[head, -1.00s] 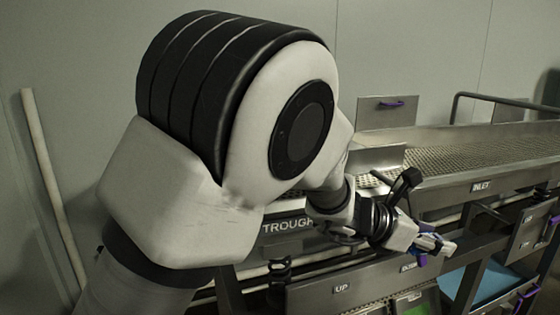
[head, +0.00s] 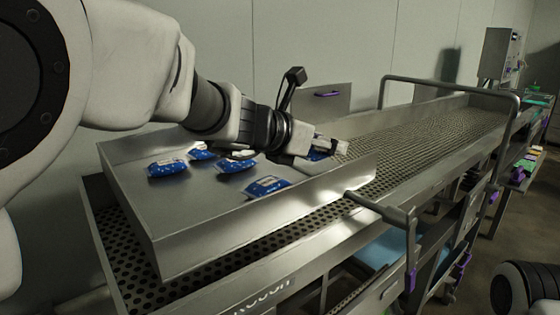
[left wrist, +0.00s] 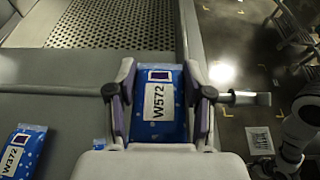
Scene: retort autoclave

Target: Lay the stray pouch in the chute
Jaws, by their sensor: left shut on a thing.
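My left gripper (head: 328,148) is shut on a blue pouch (head: 316,155). In the left wrist view the pouch (left wrist: 158,104) lies between the two fingers and its label reads W572. The gripper is at the right part of a wide metal chute-like tray (head: 262,222), above its surface; I cannot tell whether the pouch touches anything. Several other blue pouches (head: 268,186) lie in the tray. My right gripper is not in view.
A perforated metal bed (head: 430,138) runs away to the right. A tubular rail (head: 450,84) crosses over it, and another bar (head: 378,207) stands at the near side. A plate with a purple handle (head: 328,94) is behind the gripper.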

